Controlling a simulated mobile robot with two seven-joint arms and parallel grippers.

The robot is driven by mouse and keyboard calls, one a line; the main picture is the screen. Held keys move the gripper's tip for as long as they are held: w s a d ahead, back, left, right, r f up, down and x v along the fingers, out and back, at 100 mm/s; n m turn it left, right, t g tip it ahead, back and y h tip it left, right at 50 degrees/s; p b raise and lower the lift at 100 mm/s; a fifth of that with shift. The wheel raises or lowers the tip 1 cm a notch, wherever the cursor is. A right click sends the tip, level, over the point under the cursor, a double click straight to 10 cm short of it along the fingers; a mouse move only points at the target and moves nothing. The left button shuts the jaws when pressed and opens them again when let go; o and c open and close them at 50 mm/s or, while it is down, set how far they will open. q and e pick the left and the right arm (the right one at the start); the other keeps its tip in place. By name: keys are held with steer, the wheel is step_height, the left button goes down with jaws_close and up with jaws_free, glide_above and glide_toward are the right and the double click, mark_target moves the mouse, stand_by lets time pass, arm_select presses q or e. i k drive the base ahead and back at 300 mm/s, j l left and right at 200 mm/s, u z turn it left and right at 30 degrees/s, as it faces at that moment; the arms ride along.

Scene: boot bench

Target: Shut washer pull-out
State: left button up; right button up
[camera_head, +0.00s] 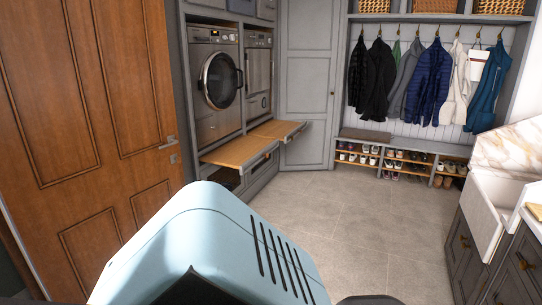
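The silver front-loading washer (213,121) stands in the grey cabinet on the left, with a round dark door. Under it a wooden pull-out shelf (236,151) with a grey front sticks out into the room. A second wooden pull-out (279,128), under the neighbouring machine (258,77), also sticks out. Neither of my grippers shows in the head view.
A brown wooden door (95,110) stands at the left, near the pull-outs. Coats (428,80) hang above a shoe bench (400,155) at the back. A white sink (492,207) is at the right. The tiled floor (345,205) between is clear.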

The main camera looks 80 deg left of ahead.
mark_target(242, 152)
steer(key=u, duration=2.7)
steer(key=i+u, duration=0.1)
steer(key=i, duration=0.4)
steer(key=i+u, duration=0.15)
steer(key=i, duration=0.35)
steer(key=i+u, duration=0.1)
steer(key=i, duration=0.35)
steer(key=i+l+u, duration=0.1)
steer(key=i, duration=0.4)
steer(key=i+l+u, duration=0.1)
steer(key=i, duration=0.35)
steer(key=i+l+u, duration=0.15)
steer(key=i, duration=0.35)
steer(key=i+l+u, duration=0.1)
steer(key=i+l, duration=0.25)
steer(key=i, duration=0.1)
